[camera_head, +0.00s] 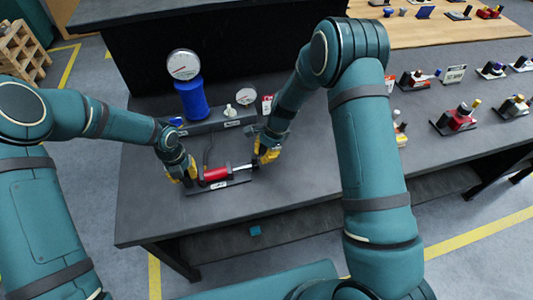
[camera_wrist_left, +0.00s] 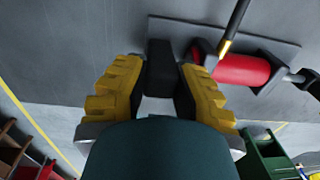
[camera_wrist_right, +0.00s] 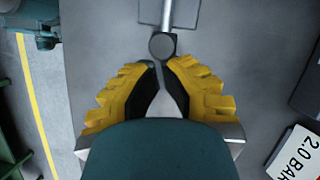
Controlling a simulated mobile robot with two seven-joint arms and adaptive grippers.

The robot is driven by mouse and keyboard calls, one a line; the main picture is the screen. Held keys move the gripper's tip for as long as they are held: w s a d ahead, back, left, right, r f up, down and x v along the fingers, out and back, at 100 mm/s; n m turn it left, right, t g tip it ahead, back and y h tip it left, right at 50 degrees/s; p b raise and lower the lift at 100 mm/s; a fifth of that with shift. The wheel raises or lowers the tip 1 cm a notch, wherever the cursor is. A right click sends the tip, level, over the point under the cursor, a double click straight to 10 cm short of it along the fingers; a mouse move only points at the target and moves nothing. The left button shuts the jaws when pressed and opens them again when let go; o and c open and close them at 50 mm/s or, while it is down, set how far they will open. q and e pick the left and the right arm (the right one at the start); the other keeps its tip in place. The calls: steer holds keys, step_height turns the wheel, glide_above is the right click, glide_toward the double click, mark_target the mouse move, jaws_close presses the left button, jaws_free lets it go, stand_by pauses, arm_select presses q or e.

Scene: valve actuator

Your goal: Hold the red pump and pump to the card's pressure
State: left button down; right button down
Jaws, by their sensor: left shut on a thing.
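The red pump (camera_head: 216,174) lies on a dark base plate (camera_head: 222,186) on the bench; its red body also shows in the left wrist view (camera_wrist_left: 242,73). My left gripper (camera_head: 181,172) is shut on the black block (camera_wrist_left: 160,62) at the pump's left end. The pump's silver rod (camera_head: 242,167) points right. My right gripper (camera_head: 266,152) is at the rod's end; its fingertips are close together at the round dark handle (camera_wrist_right: 162,46), and I cannot tell whether they grip it. A card (camera_wrist_right: 298,156) reads "2.0 BAR"; its last letter is cut off.
A large round gauge (camera_head: 183,65) stands on a blue cylinder (camera_head: 192,100) behind the pump. A smaller gauge (camera_head: 246,96) sits to its right. Several small devices, including a red one (camera_head: 459,118), stand on the bench at the right. The bench front left is clear.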

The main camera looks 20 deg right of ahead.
steer(key=a, duration=0.5)
steer(key=shift+s+a, duration=0.15)
steer(key=shift+d, duration=0.2)
steer(key=shift+d, duration=0.3)
steer(key=d, duration=0.1)
steer(key=w+d, duration=0.1)
steer(key=shift+d, duration=0.35)
steer(key=v, duration=1)
steer(key=shift+d, duration=0.15)
steer(key=shift+w, duration=0.1)
